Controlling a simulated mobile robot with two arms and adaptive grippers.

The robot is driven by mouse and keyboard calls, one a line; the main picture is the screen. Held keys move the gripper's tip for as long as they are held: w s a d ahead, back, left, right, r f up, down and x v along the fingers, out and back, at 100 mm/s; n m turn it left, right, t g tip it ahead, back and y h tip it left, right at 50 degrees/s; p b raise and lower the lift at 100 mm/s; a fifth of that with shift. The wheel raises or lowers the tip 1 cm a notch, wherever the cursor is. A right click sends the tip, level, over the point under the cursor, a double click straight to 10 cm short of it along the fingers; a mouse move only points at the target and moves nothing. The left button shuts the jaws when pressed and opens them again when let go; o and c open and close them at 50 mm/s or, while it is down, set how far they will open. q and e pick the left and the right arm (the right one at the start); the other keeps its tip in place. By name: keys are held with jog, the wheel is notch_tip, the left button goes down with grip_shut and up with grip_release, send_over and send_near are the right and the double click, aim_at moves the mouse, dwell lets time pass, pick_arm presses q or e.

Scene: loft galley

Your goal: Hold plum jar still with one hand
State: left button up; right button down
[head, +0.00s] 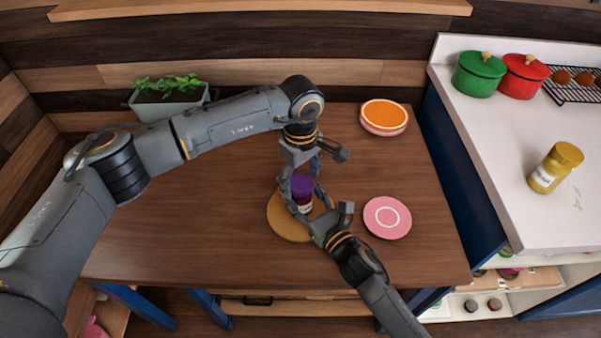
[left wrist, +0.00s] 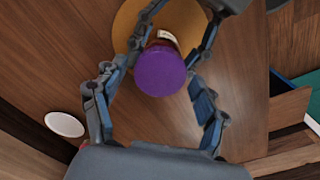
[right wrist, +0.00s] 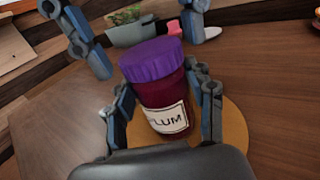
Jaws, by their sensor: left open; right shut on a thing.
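The plum jar (head: 303,192) has a purple lid, a dark red body and a white label reading "LUM" in the right wrist view (right wrist: 164,95). It stands on a round wooden board (head: 283,222) on the table. My right gripper (head: 302,202) is shut on the jar's body from the front right. My left gripper (head: 302,166) is above the jar, open, its fingers pointing down. In the left wrist view the purple lid (left wrist: 161,70) lies between the spread left fingers, with gaps on both sides.
A pink plate (head: 387,218) lies right of the board, and stacked orange and pink plates (head: 384,115) sit at the back right. A planter (head: 168,100) stands at the back left. The white counter at right holds a yellow jar (head: 555,168) and pots. The table's left front is clear.

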pick_arm(q)
jog(key=c, duration=1.2)
jog(key=n, duration=1.5)
jog(key=shift+n, duration=0.3)
jog(key=shift+c, duration=0.2)
jog(key=n, duration=0.5)
jog(key=shift+r+n, duration=0.1)
jog(key=shift+n, duration=0.3)
jog(key=shift+r, duration=0.25)
jog(key=shift+r, duration=0.85)
